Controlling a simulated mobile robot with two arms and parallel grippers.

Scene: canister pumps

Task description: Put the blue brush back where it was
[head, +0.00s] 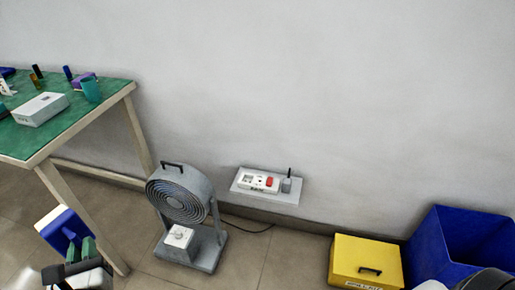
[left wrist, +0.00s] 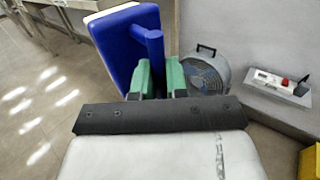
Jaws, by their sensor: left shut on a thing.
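My left gripper (head: 82,250) is low at the left of the head view, in front of the table's near leg. Its green fingers are shut on the blue brush (head: 62,226), which has a blue body and a pale, whitish edge. In the left wrist view the green fingers (left wrist: 162,78) close around the brush's blue handle, and the broad blue head (left wrist: 118,42) tilts up to the left. The brush is held in the air. My right gripper's fingers do not show; only parts of my own body show at the bottom right.
A green-topped table (head: 62,122) at left holds a white box (head: 40,109), a teal cup (head: 91,90) and small items. A grey fan (head: 182,205) stands on the floor. A wall shelf (head: 270,193) bears a power strip (head: 259,183). A yellow box (head: 350,258) and blue bin (head: 450,235) stand right.

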